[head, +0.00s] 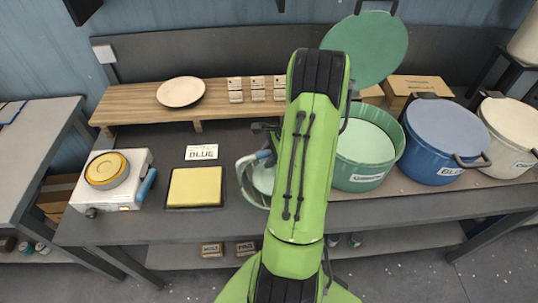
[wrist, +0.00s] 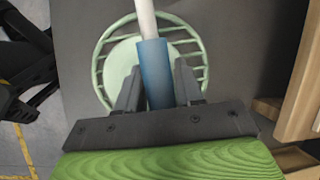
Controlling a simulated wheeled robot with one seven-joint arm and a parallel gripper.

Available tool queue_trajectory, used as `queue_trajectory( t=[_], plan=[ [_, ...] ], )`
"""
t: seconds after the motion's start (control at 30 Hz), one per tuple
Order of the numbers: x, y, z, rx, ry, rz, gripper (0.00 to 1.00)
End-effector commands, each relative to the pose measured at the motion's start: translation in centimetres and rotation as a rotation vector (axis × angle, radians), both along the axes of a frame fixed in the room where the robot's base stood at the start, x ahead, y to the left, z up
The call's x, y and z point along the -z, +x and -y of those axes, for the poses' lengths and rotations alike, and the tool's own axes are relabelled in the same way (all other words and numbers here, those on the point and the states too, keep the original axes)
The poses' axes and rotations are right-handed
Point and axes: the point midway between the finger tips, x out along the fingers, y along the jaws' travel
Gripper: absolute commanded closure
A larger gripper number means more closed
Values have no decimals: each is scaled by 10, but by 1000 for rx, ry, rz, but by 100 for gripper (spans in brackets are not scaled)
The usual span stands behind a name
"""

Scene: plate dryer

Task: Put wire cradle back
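The wire cradle (head: 244,180) is a pale green round wire basket with a blue handle, partly hidden by my arm in the head view. In the wrist view, its wire ring (wrist: 98,62) surrounds a pale green disc (wrist: 122,62). My gripper (wrist: 158,65) has its fingers close on both sides of the blue handle (wrist: 153,80). The cradle is over the dark bench; I cannot tell whether it touches it. The green pot (head: 362,178) stands right of my arm with its round lid (head: 372,45) raised. The card (head: 201,152) reads BLUE.
A blue pot (head: 443,138) and a cream pot (head: 512,130) stand lidded at the right. Left are a yellow pad (head: 195,187) and a white appliance (head: 80,196) with a yellow-rimmed round top. A wooden riser (head: 140,104) behind holds a cream plate (head: 181,92) and small boxes.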

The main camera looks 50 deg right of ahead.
Motion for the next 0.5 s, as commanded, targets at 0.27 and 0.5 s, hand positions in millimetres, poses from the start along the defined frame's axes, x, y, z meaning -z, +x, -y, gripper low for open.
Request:
queue_trajectory(
  t=[0.27, 0.5],
  plan=[
    [0, 0, 0, 1, 0, 0, 39],
    [-9, -4, 3, 3, -1, 1, 39]
  ],
)
